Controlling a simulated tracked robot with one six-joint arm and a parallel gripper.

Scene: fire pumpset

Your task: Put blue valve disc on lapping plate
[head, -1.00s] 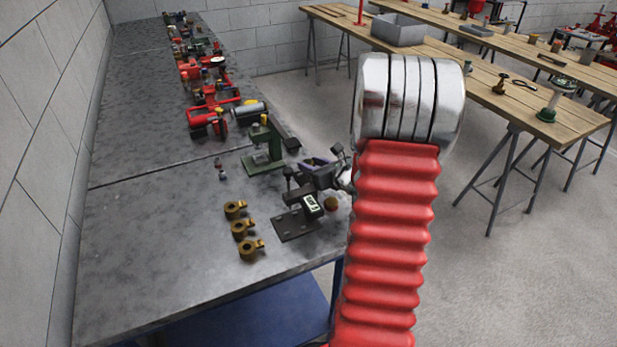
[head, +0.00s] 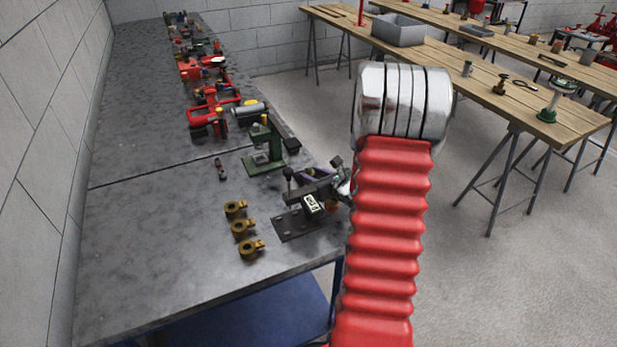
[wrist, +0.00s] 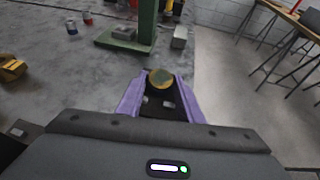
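A round brass-coloured piece with a dull grey-green face (wrist: 161,78) sits between the purple fingertips of my gripper (wrist: 160,84) in the wrist view. The fingers appear shut on it, with no clear gap beside it. In the head view my gripper (head: 333,182) is at the bench's right edge, partly behind my arm, and the piece is hidden there. I cannot make out a clearly blue valve disc, nor tell whether the held piece is it. I cannot identify the lapping plate for certain; a round plate on a green stand (head: 562,84) is on the right wooden table.
Several brass fittings (head: 240,229) and a black device with a display (head: 298,220) stand on the grey bench (head: 130,230). A green press (head: 265,148) is behind them. Small red and bluish parts (head: 221,170) lie left of it. A grey bin (head: 398,29) stands on the wooden table.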

